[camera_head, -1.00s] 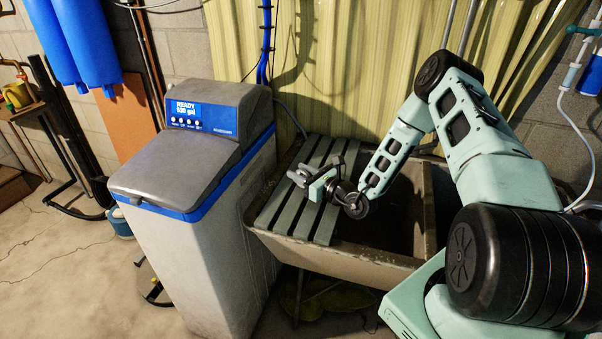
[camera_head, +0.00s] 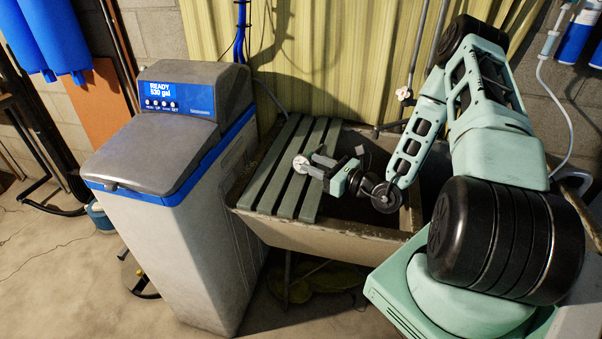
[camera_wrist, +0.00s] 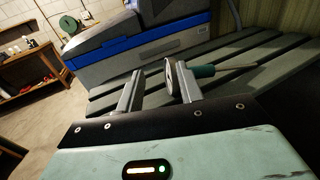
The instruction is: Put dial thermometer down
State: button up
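The dial thermometer (camera_head: 299,163) shows its round white face at the slatted board (camera_head: 277,163) over the sink. In the wrist view the dial (camera_wrist: 172,80) is seen nearly edge-on, close against the inner side of the right finger. Its teal sleeve (camera_wrist: 204,71) and thin stem (camera_wrist: 238,66) extend right, past that finger and over the slats. My gripper (camera_head: 311,164) is low over the board; its fingers (camera_wrist: 158,76) stand apart, with a clear gap between the left finger and the dial. I cannot tell whether the thermometer rests fully on the slats.
The grey water softener (camera_head: 170,230) with a blue band stands left of the board. The concrete sink (camera_head: 330,238) is open right of the slats. The slats around the thermometer are otherwise bare. A wooden bench (camera_wrist: 30,75) stands far left in the wrist view.

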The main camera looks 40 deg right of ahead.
jog(key=s+a+r+n+g+y, duration=0.35)
jog(key=a+n+g, duration=0.2)
jog(key=a, duration=0.25)
jog(key=s+a+r+n+g+y, duration=0.2)
jog(key=a+r+n+g+y, duration=0.3)
jog(key=a, duration=0.3)
jog(key=s+a+r+n+g+y, duration=0.25)
jog(key=a+n+g, duration=0.25)
jog(key=a+n, duration=0.3)
jog(key=s+a+r+n+g+h, duration=0.1)
jog(key=s+a+r+n+h, duration=0.1)
jog(key=s+n+h, duration=0.5)
jog(key=s+a+r+n+h, duration=0.2)
jog(key=s+n+h, duration=0.6)
jog(key=n, duration=0.7)
jog(key=shift+s+a+r+g, duration=0.15)
jog(key=shift+s+a+g, duration=0.2)
jog(key=shift+s+a, duration=0.65)
